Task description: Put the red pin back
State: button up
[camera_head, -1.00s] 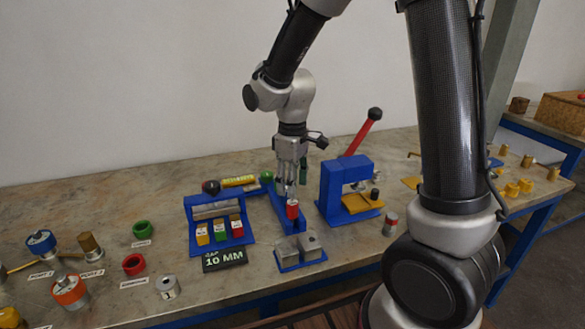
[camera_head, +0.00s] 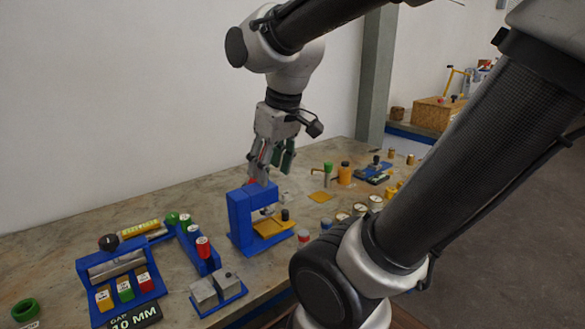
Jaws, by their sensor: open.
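The red pin (camera_head: 203,247) stands upright at the near end of a blue rail-like holder (camera_head: 187,243), left of the middle in the head view. Its lower end is hidden in or behind the holder, so I cannot tell how deep it sits. My gripper (camera_head: 268,172) points down, open and empty, to the right of and above the pin. It appears in front of or over the top of a blue press (camera_head: 240,218), clear of the pin. A small red part shows behind the fingers, mostly hidden.
A blue stand (camera_head: 84,272) with yellow, green and red blocks and a "GAP 10 MM" sign (camera_head: 135,316) is at left. Two grey blocks (camera_head: 215,288) sit on a blue base in front of the holder. Jars and small parts crowd the right.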

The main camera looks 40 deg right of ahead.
jog(key=s, duration=0.1)
jog(key=s+d+m, duration=0.1)
jog(key=s, duration=0.1)
jog(key=s+d+m+t, duration=0.1)
jog(key=s, duration=0.1)
jog(key=shift+s+d+r, duration=0.1)
jog(key=shift+r, duration=0.2)
